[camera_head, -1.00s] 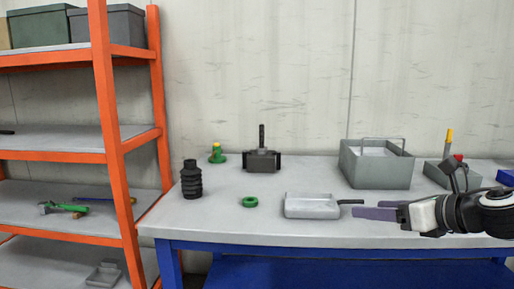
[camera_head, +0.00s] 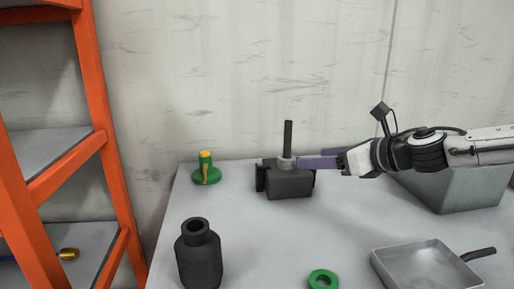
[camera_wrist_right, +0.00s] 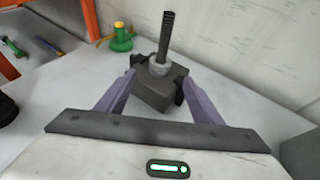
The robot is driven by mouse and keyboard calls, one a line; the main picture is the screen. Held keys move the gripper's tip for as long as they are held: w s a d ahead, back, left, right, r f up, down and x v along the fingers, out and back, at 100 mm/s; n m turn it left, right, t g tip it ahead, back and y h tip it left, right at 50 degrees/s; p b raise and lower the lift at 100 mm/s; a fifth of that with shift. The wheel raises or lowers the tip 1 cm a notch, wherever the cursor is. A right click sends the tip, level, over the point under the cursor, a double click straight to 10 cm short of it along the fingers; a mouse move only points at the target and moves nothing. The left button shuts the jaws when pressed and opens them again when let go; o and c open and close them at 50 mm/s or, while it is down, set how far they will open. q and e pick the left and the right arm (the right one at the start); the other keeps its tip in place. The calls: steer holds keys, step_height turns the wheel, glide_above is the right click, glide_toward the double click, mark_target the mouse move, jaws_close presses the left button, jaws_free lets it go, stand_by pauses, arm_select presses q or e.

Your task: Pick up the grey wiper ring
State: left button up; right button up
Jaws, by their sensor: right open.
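The grey wiper ring (camera_head: 286,163) sits around the foot of the dark upright screw (camera_head: 288,138), on top of the dark grey jack body (camera_head: 290,184) at the back of the table. It also shows in the right wrist view (camera_wrist_right: 160,67). My right gripper (camera_head: 305,160) comes in from the right at about the ring's height. Its two purple fingers are open (camera_wrist_right: 157,78) and point towards the ring and jack, with the ring between their lines in the wrist view. Whether a finger touches the ring cannot be told. My left gripper is out of view.
A green and yellow part (camera_head: 206,172) stands left of the jack. A grey pan (camera_head: 428,268) and a grey bin (camera_head: 458,188) are on the right. An orange shelf (camera_head: 95,90) stands left.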

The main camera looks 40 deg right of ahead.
mark_target(290, 156)
steer(key=p+x, duration=0.2)
steer(key=x, duration=0.1)
steer(key=p+x, duration=0.1)
steer(key=x, duration=0.1)
steer(key=shift+w+r, duration=0.2)
steer(key=shift+w, duration=0.1)
steer(key=w+p, duration=0.3)
steer(key=p, duration=0.1)
steer(key=shift+f, duration=0.1)
steer(key=shift+w+d+p, duration=0.15)
steer(key=shift+w+p, duration=0.1)
steer(key=shift+p, duration=0.65)
steer(key=shift+w+p, duration=0.35)
steer(key=shift+p, duration=0.85)
steer(key=shift+w+f+p, duration=0.2)
steer(key=shift+f+p, duration=0.05)
steer(key=shift+p, duration=0.2)
steer(key=shift+w+f+p, duration=0.2)
steer(key=shift+f+p, duration=0.1)
steer(key=shift+f, duration=0.05)
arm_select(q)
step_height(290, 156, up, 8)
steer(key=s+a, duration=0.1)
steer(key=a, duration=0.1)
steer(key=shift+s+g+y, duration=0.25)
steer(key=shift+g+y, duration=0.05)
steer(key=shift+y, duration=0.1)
arm_select(e)
steer(key=shift+f, duration=0.1)
